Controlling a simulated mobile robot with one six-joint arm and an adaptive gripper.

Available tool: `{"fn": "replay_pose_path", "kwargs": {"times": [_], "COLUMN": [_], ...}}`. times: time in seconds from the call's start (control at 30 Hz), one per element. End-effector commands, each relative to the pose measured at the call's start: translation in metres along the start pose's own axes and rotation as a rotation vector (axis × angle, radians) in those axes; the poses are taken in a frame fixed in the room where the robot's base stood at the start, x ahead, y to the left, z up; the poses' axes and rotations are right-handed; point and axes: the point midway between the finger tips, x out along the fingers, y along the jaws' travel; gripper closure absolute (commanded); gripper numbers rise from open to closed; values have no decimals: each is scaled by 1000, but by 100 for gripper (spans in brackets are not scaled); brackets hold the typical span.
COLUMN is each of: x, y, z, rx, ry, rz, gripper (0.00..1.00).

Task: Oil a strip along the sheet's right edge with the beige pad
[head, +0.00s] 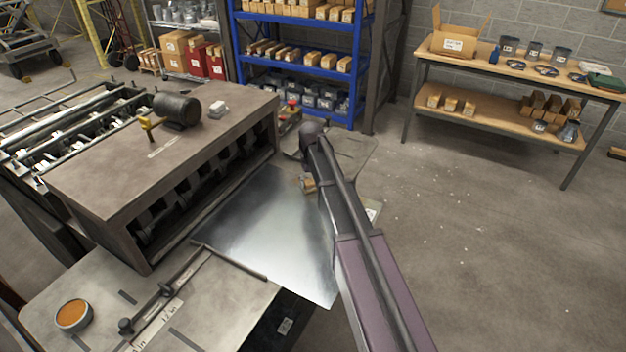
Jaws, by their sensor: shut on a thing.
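The shiny metal sheet (262,235) lies flat, its left side against the roll-forming machine and its near corner reaching past the table. My gripper (305,177) is at the sheet's far right edge, largely hidden behind my arm. It is shut on the small beige pad (308,186), which shows beside my arm at that edge. I cannot tell whether the pad touches the sheet. A round tin with orange contents (73,314) stands at the near left of the table.
A dark guide bar (165,290) lies on the near table (225,300). A workbench (500,72) and a blue rack (297,62) stand behind.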

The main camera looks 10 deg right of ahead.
Motion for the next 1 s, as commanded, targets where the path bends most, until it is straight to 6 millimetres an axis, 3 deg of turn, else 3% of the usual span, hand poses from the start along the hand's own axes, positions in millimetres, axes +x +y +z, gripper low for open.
{"fn": "replay_pose_path", "kwargs": {"times": [0.37,1.0], "x": [0,-2], "y": [-2,-15], "z": [0,-16], "rx": [-1,0], "ry": [-2,-1], "rz": [-2,-1], "gripper": [62,62]}}
